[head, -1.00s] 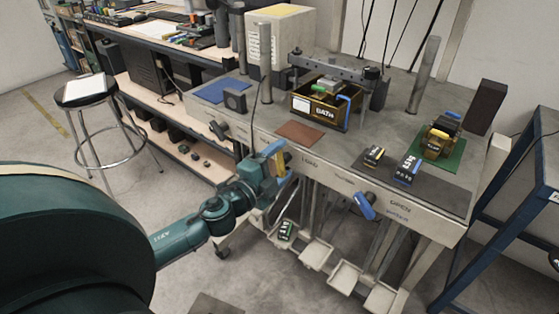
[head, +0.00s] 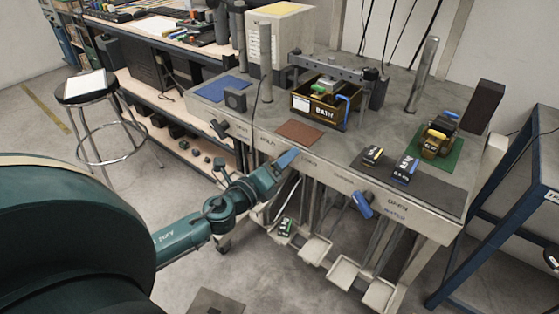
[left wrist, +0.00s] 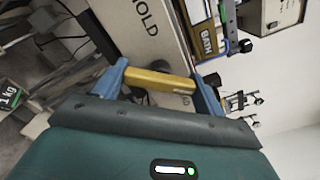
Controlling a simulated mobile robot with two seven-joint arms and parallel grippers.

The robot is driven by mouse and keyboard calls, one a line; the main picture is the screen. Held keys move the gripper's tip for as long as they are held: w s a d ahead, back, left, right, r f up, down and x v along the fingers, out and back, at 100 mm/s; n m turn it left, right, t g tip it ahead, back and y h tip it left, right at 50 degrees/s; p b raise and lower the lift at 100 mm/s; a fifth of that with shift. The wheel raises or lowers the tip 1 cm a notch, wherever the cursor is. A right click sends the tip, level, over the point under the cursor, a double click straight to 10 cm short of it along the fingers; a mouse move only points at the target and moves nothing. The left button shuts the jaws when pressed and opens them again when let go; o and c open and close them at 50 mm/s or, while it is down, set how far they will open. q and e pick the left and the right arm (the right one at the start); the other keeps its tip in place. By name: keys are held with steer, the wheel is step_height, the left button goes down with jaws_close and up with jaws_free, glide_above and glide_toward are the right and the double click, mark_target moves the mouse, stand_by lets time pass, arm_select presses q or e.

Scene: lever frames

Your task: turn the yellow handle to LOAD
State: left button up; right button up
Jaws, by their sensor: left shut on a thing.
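My left gripper (head: 287,159) is at the front face of the grey bench, below the brown mat. In the left wrist view its two blue fingers (left wrist: 163,80) are shut on the yellow handle (left wrist: 158,79), one at each end of the bar. The word HOLD (left wrist: 147,17) is printed on the bench face beside it. In the head view the handle is hidden behind the gripper, and the LOAD lettering is too small to read surely. My right gripper is not in view.
A blue handle (head: 362,204) sticks out of the bench front to the right, near the word OPEN (head: 398,203). A box marked BATH (head: 318,106) stands on the bench. A stool (head: 86,92) stands at the left, and pale pedals (head: 344,271) are below.

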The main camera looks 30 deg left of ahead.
arm_select(q)
steer(key=shift+m, duration=0.6)
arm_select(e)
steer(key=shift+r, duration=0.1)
arm_select(q)
steer(key=o, duration=1)
steer(key=shift+s, duration=0.15)
steer(key=s+b, duration=0.1)
steer(key=s, duration=0.3)
steer(key=s+b, duration=0.2)
steer(key=s, duration=0.2)
steer(key=s+a+b, duration=0.1)
steer(key=s, duration=0.4)
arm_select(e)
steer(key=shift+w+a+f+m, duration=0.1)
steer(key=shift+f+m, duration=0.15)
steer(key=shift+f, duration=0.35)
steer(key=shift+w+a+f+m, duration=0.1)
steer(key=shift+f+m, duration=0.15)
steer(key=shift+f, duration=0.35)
